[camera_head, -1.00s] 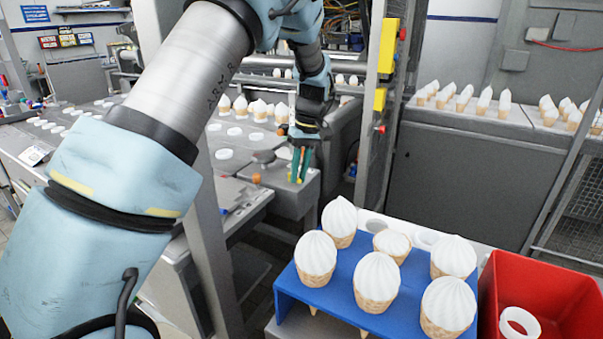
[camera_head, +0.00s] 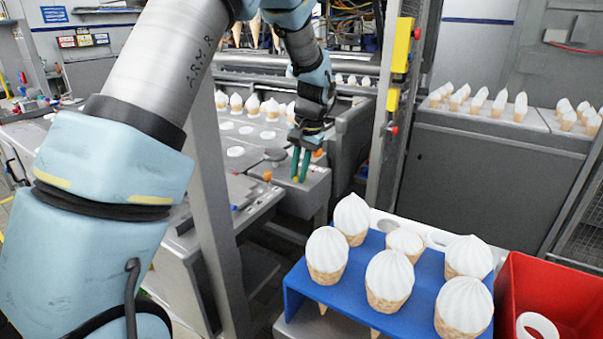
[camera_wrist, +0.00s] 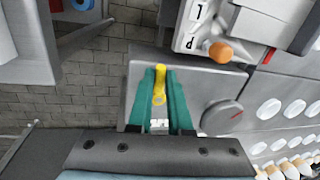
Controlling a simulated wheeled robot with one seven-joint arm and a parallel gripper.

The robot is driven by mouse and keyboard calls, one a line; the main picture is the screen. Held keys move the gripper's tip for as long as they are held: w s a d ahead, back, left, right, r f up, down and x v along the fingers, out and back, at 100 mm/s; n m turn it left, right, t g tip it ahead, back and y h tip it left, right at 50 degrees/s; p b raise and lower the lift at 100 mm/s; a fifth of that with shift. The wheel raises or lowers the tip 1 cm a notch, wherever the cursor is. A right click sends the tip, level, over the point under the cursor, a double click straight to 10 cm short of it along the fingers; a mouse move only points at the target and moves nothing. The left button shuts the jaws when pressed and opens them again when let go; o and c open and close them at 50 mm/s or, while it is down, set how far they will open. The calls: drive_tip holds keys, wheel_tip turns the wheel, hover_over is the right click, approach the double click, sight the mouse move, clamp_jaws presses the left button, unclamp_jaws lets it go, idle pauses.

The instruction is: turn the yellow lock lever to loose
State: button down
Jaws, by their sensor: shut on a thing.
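The yellow lock lever (camera_wrist: 159,84) shows in the wrist view, on a grey machine housing. It stands between the two green fingers of my gripper (camera_wrist: 159,76), which are shut on it. In the head view my gripper (camera_head: 300,165) points down at the end of the grey machine block, and its fingers hide most of the lever. I cannot read from these frames which setting the lever is at.
In the wrist view an orange knob (camera_wrist: 219,51) sits by a plate with letters, and a round dark knob (camera_wrist: 222,117) lies right of the fingers. A blue cone stand (camera_head: 340,307) and a red bin (camera_head: 560,290) are in front. A post (camera_head: 392,110) stands right of the gripper.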

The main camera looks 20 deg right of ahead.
drive_tip(key=shift+w+m, duration=0.1)
drive_tip(key=shift+m, duration=0.4)
drive_tip(key=c, duration=0.8)
unclamp_jaws()
drive_tip(key=shift+a, duration=0.1)
drive_tip(key=shift+c, duration=0.2)
wheel_tip(320, 180, up, 11)
drive_tip(key=s+d+b, duration=0.1)
drive_tip(key=b, duration=0.1)
drive_tip(key=shift+s+d+f, duration=0.15)
drive_tip(key=shift+s, duration=0.15)
